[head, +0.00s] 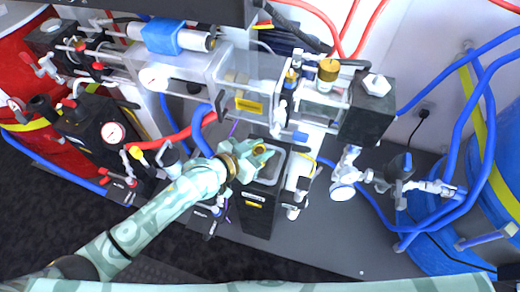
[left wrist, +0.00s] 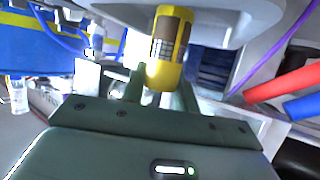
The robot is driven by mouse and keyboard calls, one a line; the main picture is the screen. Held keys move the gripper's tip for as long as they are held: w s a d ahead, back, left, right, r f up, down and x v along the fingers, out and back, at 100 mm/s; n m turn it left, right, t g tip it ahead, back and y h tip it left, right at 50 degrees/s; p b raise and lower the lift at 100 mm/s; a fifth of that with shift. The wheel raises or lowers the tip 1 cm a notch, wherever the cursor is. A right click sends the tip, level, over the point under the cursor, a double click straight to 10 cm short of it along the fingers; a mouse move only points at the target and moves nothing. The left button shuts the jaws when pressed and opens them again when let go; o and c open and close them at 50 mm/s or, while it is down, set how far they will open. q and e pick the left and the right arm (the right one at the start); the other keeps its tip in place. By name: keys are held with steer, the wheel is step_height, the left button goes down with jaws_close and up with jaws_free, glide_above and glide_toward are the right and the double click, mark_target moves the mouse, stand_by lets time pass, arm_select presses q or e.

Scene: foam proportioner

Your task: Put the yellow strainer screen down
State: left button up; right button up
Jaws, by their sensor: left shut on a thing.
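The yellow strainer screen (left wrist: 168,52) is a short yellow cylinder with a brownish mesh window. My left gripper (left wrist: 160,88) is shut on it, with a dark green finger on each side of its lower part in the left wrist view. The screen's other end reaches in front of a pale grey surface; I cannot tell whether they touch. In the head view the left gripper (head: 255,158) is at the middle, over the open top of a black box, and only a bit of the yellow screen (head: 260,149) shows. My right gripper is not in view.
The black box (head: 258,212) with a pale open top (head: 271,167) stands under the gripper. Clear housings (head: 245,98), valves and red and blue hoses crowd behind it. Blue drums (head: 485,180) stand at the right.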

arm_select(q)
steer(key=shift+f, duration=0.15)
steer(key=o, duration=1)
steer(key=shift+c, duration=0.2)
